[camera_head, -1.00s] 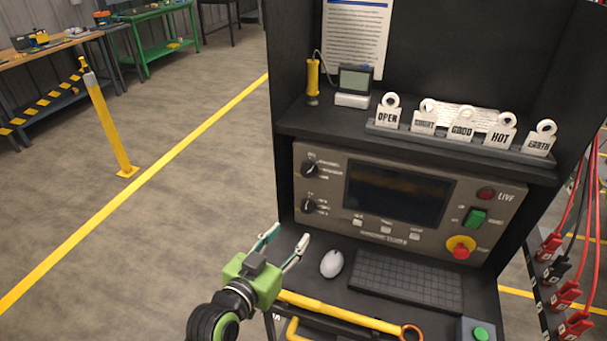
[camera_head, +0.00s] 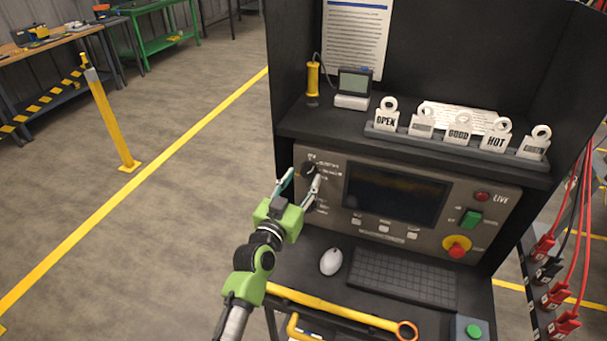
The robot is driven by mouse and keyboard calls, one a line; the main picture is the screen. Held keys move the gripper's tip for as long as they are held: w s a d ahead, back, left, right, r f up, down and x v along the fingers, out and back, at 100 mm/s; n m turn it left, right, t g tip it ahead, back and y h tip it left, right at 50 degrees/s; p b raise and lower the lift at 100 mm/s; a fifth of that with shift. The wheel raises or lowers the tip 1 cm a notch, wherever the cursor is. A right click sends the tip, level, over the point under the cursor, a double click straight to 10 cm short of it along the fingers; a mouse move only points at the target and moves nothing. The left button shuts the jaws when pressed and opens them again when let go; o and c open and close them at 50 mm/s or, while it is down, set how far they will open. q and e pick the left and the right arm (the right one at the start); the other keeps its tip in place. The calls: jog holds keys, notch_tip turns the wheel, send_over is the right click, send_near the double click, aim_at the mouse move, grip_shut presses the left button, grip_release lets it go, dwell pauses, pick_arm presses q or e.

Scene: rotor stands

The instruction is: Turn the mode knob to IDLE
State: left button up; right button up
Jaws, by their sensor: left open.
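The grey control panel (camera_head: 330,223) carries two black round knobs at its left side, one above the other. The upper knob (camera_head: 309,169) shows just beyond my fingertips. The lower knob (camera_head: 310,206) is partly hidden behind my right-hand finger. The lettering around both is too small to read, so I cannot tell which is the mode knob or where it points. My left gripper (camera_head: 303,176) is open and empty, its two fingers pointing at the upper knob, one tip on each side in the picture. I cannot tell whether they touch it. My right gripper is not in view.
A dark screen (camera_head: 396,194), a green switch (camera_head: 471,219) and a red-and-yellow stop button (camera_head: 457,247) are on the panel. Below lie a white mouse (camera_head: 331,262), a keyboard (camera_head: 402,279) and a yellow wrench (camera_head: 335,310). A shelf with tags (camera_head: 459,132) overhangs the panel.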

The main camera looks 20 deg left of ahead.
pick_arm(q)
jog(key=shift+w, duration=0.75)
jog(key=c, duration=1.1)
jog(key=shift+n, duration=0.4)
jog(key=n, duration=0.3)
jog(key=shift+n+p, duration=0.3)
jog(key=shift+n, duration=2.3)
